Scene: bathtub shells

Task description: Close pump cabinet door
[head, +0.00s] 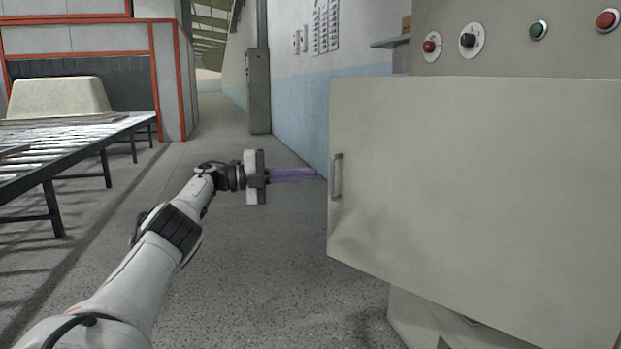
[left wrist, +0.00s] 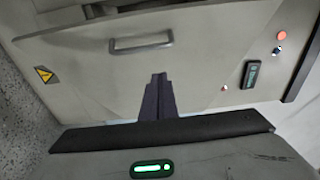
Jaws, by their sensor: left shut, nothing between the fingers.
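The pump cabinet door (head: 480,180) is a large beige panel at the right of the head view. It stands open, swung out from the cabinet (head: 510,40) behind it. A vertical metal handle (head: 337,176) sits near its left edge. My left gripper (head: 314,174) points right, just left of the handle in the picture; its purple fingers are together and empty. In the left wrist view the dark fingertips (left wrist: 158,78) lie below a handle (left wrist: 141,43) in the picture, in front of a beige surface. I cannot tell whether they touch it. My right gripper is out of view.
Red, black and green controls (head: 468,41) line the cabinet's upper front. A roller conveyor (head: 70,150) with a pale tub shell (head: 60,97) stands at the left. A grey post (head: 258,90) stands by the blue-white wall (head: 300,100). The grey floor between is clear.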

